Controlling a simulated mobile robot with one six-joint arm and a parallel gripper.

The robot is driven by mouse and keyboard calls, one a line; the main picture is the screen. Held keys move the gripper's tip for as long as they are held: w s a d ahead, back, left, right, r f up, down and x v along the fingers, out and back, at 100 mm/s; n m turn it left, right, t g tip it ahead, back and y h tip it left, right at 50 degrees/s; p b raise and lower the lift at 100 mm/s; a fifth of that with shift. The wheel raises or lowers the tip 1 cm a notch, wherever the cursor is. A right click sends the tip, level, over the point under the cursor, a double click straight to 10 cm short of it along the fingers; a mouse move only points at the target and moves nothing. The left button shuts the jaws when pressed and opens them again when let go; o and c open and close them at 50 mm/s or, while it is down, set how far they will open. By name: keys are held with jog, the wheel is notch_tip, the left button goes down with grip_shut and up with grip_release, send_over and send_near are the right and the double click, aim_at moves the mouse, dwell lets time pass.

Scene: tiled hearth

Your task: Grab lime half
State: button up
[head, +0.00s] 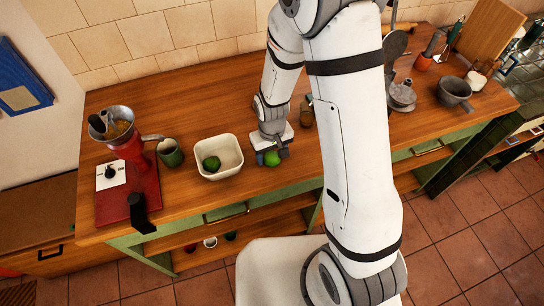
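A green rounded fruit (272,159), which looks like a lime or lime half, is at the front part of the wooden counter, right of a white square bowl. My gripper (271,155) points down over it, with dark fingers on either side. I cannot tell whether the fingers touch or grip it, or whether it rests on the counter. A second, darker green fruit (211,163) lies inside the white bowl (232,148). No cut face shows clearly on either fruit.
A green mug (170,153) and a red grinder-like device (130,150) on a red board stand left of the bowl. A small brown jar (306,112) is behind my gripper to the right. A grey mortar-like bowl (454,91) stands far right. The counter behind the white bowl is clear.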

jog(key=c, duration=0.7)
jog(key=shift+r, duration=0.1)
